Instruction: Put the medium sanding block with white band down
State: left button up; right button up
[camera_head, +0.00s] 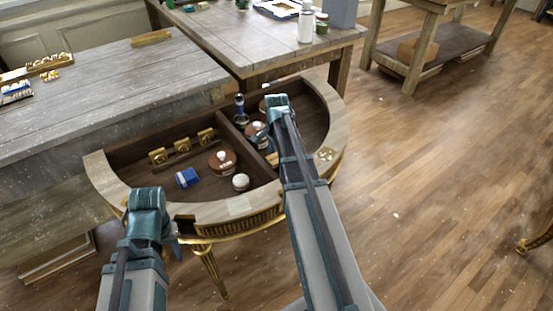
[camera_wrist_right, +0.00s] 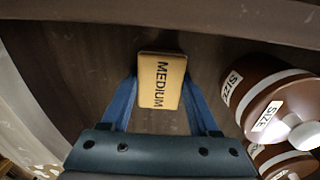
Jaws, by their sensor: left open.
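The medium sanding block (camera_wrist_right: 161,82) is tan and marked MEDIUM. It shows in the right wrist view between the blue fingers of my right gripper (camera_wrist_right: 160,100), which press close on both its sides. The dark wood floor of the console compartment lies behind it; I cannot tell whether the block touches it. Its white band is not visible. In the head view a small tan piece (camera_head: 271,158) beside my right arm may be this block. My left gripper (camera_head: 150,212) is open and empty at the console's front left rim, its fingers mostly hidden.
A workbench (camera_head: 215,40) stands behind.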

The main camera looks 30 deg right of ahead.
aim_at(276, 158)
jog(key=o, duration=0.4)
jog(key=shift+c, duration=0.2)
notch_tip(276, 158, up, 12)
jog(key=p, duration=1.2)
jog(key=shift+r, duration=0.15)
jog(key=shift+a, duration=0.1)
jog(key=s+a+n, duration=0.5)
jog(key=a+n, duration=0.2)
jog(key=a, duration=0.3)
jog(key=s+a+n, duration=0.6)
jog(key=a+n, duration=0.1)
jog(key=a, duration=0.3)
jog(key=s+a+n+h, duration=0.1)
jog(key=s+a+n, duration=0.4)
jog(key=a, duration=0.5)
jog(key=shift+s+a+n, duration=0.15)
jog(key=shift+s+n, duration=0.1)
jog(key=shift+n, duration=0.65)
